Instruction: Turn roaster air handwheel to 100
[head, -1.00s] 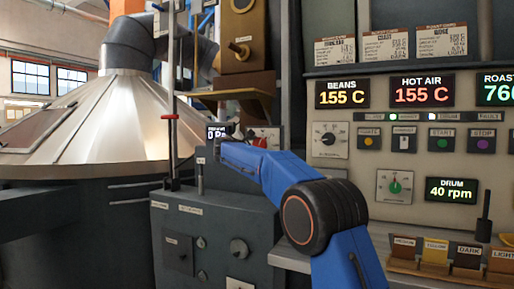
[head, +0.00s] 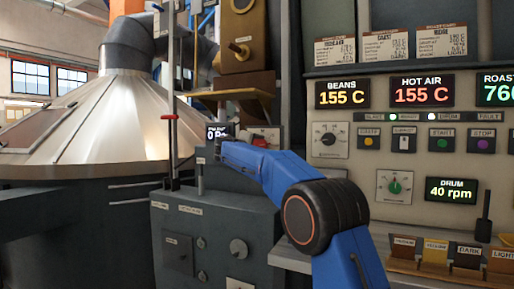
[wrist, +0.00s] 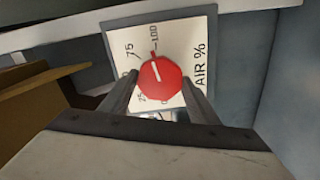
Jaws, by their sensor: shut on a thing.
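The roaster air handwheel is a red round knob (wrist: 161,88) with a white pointer line, on a white plate (wrist: 185,35) marked AIR %. My gripper (wrist: 160,77) has one finger on each side of the knob and is shut on it. In the wrist view the pointer line points up and slightly left, close to the 100 mark and past the 75. The lower part of the dial is partly hidden by my gripper. In the head view a small red part of the handwheel (head: 259,142) shows behind my blue arm.
A grey machine cabinet (head: 215,225) stands below my arm. A wooden shelf (head: 235,95) juts out above the handwheel. The control panel (head: 410,160) with lit displays is at the right. A metal cone-topped vessel (head: 90,120) is at the left.

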